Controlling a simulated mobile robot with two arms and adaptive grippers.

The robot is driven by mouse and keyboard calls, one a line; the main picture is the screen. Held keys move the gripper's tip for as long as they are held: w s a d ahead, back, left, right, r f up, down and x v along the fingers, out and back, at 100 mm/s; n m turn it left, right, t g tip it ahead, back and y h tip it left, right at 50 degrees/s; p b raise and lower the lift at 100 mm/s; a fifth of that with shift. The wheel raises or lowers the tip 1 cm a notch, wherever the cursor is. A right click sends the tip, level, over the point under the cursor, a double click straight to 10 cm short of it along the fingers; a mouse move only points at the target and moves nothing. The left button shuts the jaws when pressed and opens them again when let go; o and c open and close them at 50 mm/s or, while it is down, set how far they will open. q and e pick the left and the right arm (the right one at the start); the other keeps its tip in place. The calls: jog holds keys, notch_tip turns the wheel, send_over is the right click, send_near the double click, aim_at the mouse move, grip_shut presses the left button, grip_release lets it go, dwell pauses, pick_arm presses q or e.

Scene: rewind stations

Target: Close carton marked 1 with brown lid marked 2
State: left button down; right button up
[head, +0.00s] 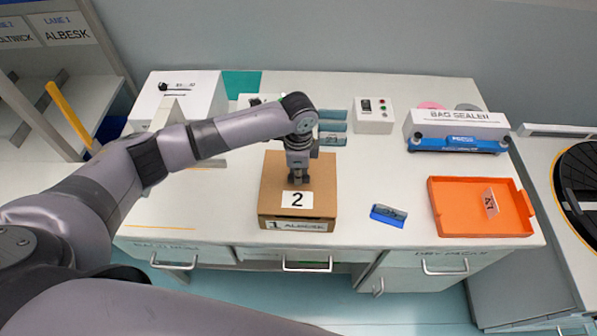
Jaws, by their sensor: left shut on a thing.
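The brown lid marked 2 (275,190) lies over the carton marked 1 (300,226), and their edges roughly line up. The carton stands near the front edge of the middle of the bench, and its front label shows a 1 and ALBESK. From this view I cannot tell whether the lid sits fully down on the carton or a small gap is left. My left gripper (298,178) points down at the middle of the lid and is shut on it; its fingertips and the part they grip are small and partly hidden. My right gripper is not in view.
An orange tray (480,231) with a small card stands at the right, and a blue packet (388,215) lies between it and the carton. A bag sealer (457,130) and a control box (374,114) stand behind. The left front bench is fairly clear.

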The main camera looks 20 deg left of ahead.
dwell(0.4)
pick_arm(q)
jog(key=shift+p, duration=0.3)
jog(key=shift+p, duration=0.45)
dwell(0.4)
jog(key=shift+f+b, duration=0.6)
jog(key=shift+f, duration=0.6)
jog(key=c, duration=1.5)
grip_release()
notch_tip(320, 180, up, 12)
jog(key=shift+r, duration=0.1)
